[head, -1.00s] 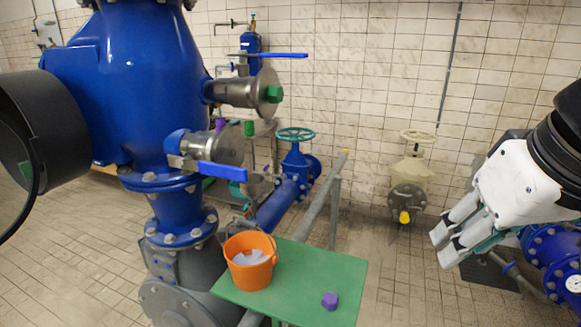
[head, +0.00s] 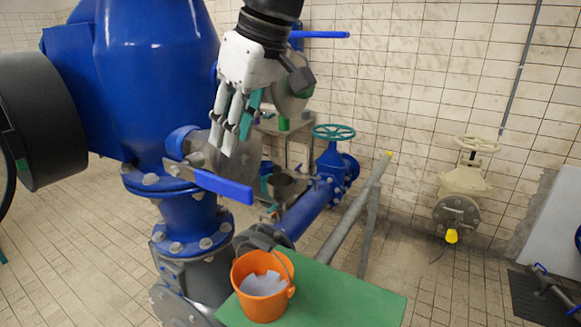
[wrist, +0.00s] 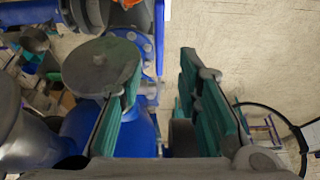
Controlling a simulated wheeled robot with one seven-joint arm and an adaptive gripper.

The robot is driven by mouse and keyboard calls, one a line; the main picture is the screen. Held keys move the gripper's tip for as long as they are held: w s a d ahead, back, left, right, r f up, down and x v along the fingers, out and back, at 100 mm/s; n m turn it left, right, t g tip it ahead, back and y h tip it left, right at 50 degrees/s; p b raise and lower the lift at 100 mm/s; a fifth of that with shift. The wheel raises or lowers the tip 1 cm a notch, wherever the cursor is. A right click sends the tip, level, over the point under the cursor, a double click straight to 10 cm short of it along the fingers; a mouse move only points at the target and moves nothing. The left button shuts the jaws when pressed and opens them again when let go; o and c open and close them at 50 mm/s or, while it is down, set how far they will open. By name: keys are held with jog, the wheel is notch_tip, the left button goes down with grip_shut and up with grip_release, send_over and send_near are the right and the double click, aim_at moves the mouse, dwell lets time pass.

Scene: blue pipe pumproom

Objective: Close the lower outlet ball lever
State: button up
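The lower outlet ball lever (head: 222,187) is a blue handle on a short metal valve at the side of the big blue pipe body (head: 160,80). It points right and slightly down. My gripper (head: 234,130) hangs fingers-down above the lever, apart from it, and covers part of the lower outlet's round end. In the wrist view my gripper (wrist: 160,100) is open, its teal-padded fingers apart with nothing held. A grey round flange (wrist: 100,66) shows beside the left finger. A narrow blue strip shows beyond the fingers; I cannot tell whether it is the lever.
The upper blue lever (head: 322,34) is partly hidden behind my wrist. An orange bucket (head: 262,287) stands on a green board (head: 345,297) below the lever. A teal handwheel (head: 334,132) and a grey rail (head: 350,212) stand behind. The floor at right is partly clear.

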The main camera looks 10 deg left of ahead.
aim_at(224, 179)
jog(key=p+x, duration=0.1)
jog(key=x, duration=0.9)
jog(key=shift+f, duration=0.35)
jog(key=shift+c, duration=0.2)
grip_shut()
